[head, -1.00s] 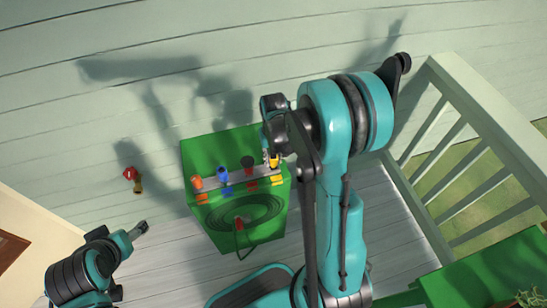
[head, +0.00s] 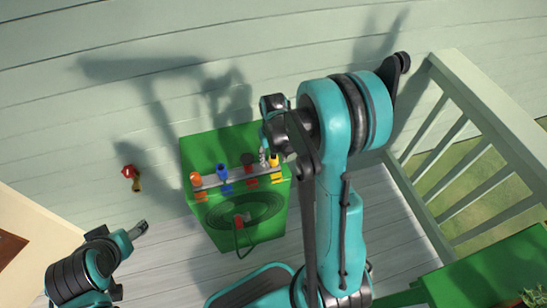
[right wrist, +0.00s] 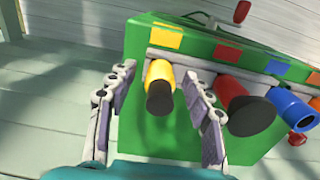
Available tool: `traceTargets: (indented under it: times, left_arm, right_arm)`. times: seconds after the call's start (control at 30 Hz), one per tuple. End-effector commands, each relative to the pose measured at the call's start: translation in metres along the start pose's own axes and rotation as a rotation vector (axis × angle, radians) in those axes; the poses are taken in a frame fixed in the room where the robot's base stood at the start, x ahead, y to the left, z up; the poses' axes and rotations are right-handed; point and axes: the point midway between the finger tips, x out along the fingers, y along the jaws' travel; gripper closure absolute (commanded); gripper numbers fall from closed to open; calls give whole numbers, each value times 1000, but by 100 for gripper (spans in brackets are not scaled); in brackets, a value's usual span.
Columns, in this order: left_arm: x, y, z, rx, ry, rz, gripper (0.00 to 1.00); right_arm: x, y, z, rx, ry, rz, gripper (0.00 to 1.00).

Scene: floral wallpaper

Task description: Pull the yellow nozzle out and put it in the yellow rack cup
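The yellow nozzle (right wrist: 159,80), with a dark end, sits in the rack (right wrist: 200,65) beside the yellow label (right wrist: 167,37); it also shows in the head view (head: 274,160). My right gripper (right wrist: 161,88) is open, with one finger on each side of the nozzle and a gap to each. In the head view my right gripper (head: 264,155) is just left of the nozzle. The cup itself is hidden by the nozzle. My left gripper (head: 138,229) is away at lower left, empty; its finger opening is too small to judge.
Red (right wrist: 244,105), blue (right wrist: 290,108) and orange (head: 195,179) nozzles share the rack on the green box (head: 213,150). A red wall tap (head: 129,171) is left; a railing (head: 440,150) is right.

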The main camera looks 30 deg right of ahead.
Motion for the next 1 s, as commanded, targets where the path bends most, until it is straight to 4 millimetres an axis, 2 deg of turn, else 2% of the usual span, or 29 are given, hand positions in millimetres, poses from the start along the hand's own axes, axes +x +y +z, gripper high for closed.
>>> traceTargets:
  times: [0.13, 0.23, 0.5, 0.7, 0.83, 1.0]
  left_arm:
    - [0, 0, 0, 0, 0, 0, 31]
    - [0, 0, 0, 0, 0, 0, 31]
    - [0, 0, 0, 0, 0, 0, 31]
    - [0, 0, 0, 0, 0, 0, 31]
    - [0, 0, 0, 0, 0, 0, 31]
    - [0, 0, 0, 0, 0, 0, 31]
  right_arm:
    - [-4, 0, 0, 0, 0, 0, 49]
    - [-16, 0, 0, 0, 0, 0, 49]
    - [-74, 0, 0, 0, 0, 0, 49]
    - [-107, 0, 0, 0, 0, 0, 49]
    - [-118, 0, 0, 0, 0, 0, 49]
    - [-120, 0, 0, 0, 0, 0, 49]
